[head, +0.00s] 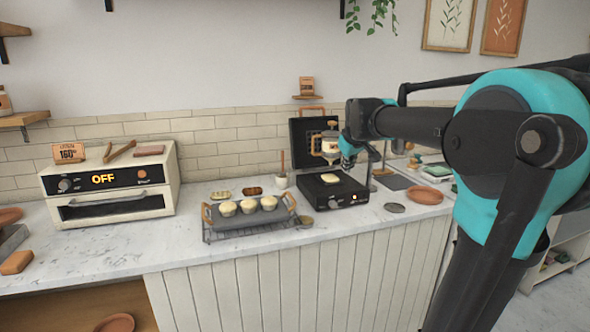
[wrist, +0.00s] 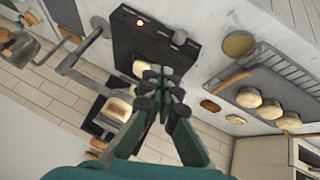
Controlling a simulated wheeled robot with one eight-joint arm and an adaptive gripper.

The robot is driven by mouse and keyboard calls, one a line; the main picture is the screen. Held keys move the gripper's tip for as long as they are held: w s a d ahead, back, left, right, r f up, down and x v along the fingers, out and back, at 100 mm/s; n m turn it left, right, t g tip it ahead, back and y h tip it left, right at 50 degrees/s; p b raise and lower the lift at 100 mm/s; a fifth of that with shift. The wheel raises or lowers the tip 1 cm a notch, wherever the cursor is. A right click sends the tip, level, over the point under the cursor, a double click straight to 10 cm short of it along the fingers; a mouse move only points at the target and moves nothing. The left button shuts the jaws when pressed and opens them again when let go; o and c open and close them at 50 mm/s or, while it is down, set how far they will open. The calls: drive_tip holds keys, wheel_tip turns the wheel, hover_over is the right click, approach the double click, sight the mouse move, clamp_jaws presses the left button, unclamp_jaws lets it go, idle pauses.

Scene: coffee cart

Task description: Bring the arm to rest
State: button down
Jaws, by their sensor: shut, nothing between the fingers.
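My arm reaches in from the right of the head view. My gripper (head: 348,152) hangs in the air in front of the open black press (head: 333,188), and it partly covers the scene there. In the wrist view my gripper (wrist: 158,72) is shut with nothing between its fingertips. A pale square item (head: 330,178) lies on the lower plate of the press. The press also shows beyond the fingers in the wrist view (wrist: 160,40).
A grey tray (head: 232,222) with several pale buns stands on a rack left of the press. A small oven (head: 110,185) reading OFF stands farther left.

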drive_tip(key=s+d+f+m+g, duration=0.1)
drive_tip(key=s+f+m+g, duration=0.2)
drive_tip(key=s+f, duration=2.7)
drive_tip(key=shift+s+d+m, duration=0.4)
drive_tip(key=shift+s+m, duration=0.15)
drive_tip(key=shift+m, duration=0.65)
